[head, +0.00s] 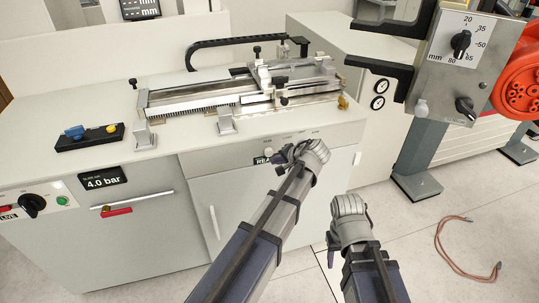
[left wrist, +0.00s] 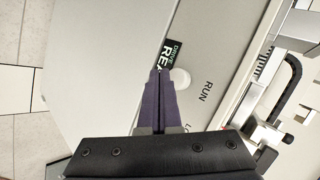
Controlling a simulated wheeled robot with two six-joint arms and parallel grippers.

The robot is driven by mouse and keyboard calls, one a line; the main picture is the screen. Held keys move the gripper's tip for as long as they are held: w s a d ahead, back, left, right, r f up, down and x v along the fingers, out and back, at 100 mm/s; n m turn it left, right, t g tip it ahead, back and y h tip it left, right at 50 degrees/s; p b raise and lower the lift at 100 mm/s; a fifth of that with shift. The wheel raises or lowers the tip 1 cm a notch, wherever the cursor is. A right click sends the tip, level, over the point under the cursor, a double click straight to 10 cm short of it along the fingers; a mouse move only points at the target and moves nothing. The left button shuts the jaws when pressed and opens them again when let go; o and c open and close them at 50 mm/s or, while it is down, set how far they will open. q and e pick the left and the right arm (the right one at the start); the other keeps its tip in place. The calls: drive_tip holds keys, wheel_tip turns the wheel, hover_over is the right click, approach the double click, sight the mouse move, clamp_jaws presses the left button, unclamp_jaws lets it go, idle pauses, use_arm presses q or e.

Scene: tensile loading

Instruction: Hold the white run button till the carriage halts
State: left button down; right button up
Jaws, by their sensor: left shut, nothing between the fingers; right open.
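The white run button (left wrist: 181,78) is a round knob on the grey front panel, beside the printed word RUN in the left wrist view. My left gripper (left wrist: 160,74) is shut and empty. Its fingertips appear right beside the button and overlap its edge in that view; I cannot tell whether they touch it. In the head view my left gripper (head: 287,153) is at the panel and hides part of it. The carriage (head: 283,75) sits on the rail of the bench machine, toward its right end. My right gripper (head: 347,203) is open and empty above the floor.
A dark status display (left wrist: 169,54) adjoins the button, partly hidden by my left fingers. A black box with blue and yellow knobs (head: 90,136) and a 4.0 bar display (head: 102,181) are at the left. A dial panel (head: 462,60) stands at the right. A brown hose (head: 455,250) lies on the floor.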

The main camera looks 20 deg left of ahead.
use_arm(q)
drive_tip(key=s, duration=0.1)
drive_tip(key=s+d, duration=0.2)
drive_tip(key=shift+s+d, duration=0.25)
drive_tip(key=shift+s, duration=0.1)
drive_tip(key=s+d+g+h+p, duration=0.2)
drive_tip(key=s+d, duration=0.3)
drive_tip(key=s, duration=0.6)
drive_tip(key=s+d+g+h+p, duration=0.3)
drive_tip(key=s+d+h+p, duration=0.1)
drive_tip(key=s, duration=0.7)
drive_tip(key=shift+s+d+f+g+h+p, duration=0.3)
drive_tip(key=shift+s+d+f+h, duration=0.15)
drive_tip(key=shift+d, duration=0.8)
